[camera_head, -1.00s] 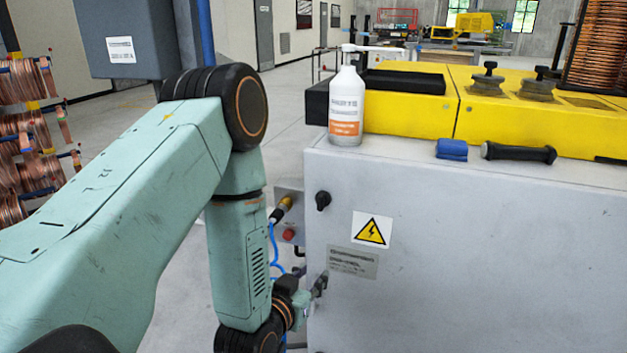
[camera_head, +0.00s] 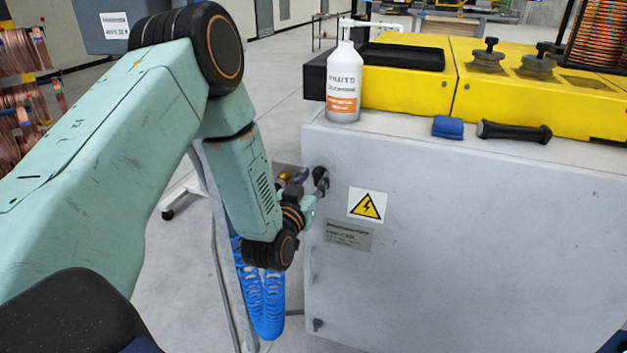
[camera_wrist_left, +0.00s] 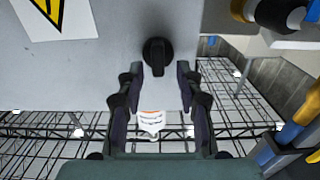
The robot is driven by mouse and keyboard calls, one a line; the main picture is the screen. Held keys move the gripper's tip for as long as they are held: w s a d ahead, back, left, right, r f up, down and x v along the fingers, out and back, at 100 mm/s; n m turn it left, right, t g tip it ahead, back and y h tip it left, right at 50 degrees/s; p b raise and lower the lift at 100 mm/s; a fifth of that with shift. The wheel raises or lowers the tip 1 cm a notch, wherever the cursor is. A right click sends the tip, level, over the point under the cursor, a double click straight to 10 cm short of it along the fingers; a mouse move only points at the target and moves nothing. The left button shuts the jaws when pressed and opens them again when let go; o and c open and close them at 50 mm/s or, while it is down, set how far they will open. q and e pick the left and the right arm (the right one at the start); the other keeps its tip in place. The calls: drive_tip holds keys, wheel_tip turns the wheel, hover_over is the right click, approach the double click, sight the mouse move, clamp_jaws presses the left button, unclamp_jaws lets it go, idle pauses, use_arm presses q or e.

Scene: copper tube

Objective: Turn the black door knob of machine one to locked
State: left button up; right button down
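The black door knob (camera_head: 320,175) is on the upper left of the front of the grey machine cabinet (camera_head: 450,235). In the left wrist view the knob (camera_wrist_left: 156,55) is upright in the picture, just ahead of and between the two fingertips. My left gripper (camera_head: 309,183) is at knob height, its fingers partly hidden by its wrist. In the left wrist view the left gripper (camera_wrist_left: 158,80) is open, with a finger on each side and a gap between. Contact with the knob cannot be told. My right gripper is not in view.
A white bottle (camera_head: 343,85) stands on the cabinet top above the knob. A blue item (camera_head: 448,127) and a black handle (camera_head: 514,132) lie farther right. A yellow warning sign (camera_head: 367,204) is beside the knob. Blue coiled hose (camera_head: 262,300) hangs below my left arm.

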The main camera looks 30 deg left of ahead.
use_arm(q)
drive_tip(key=shift+w+d, duration=0.1)
drive_tip(key=shift+w, duration=0.05)
clamp_jaws()
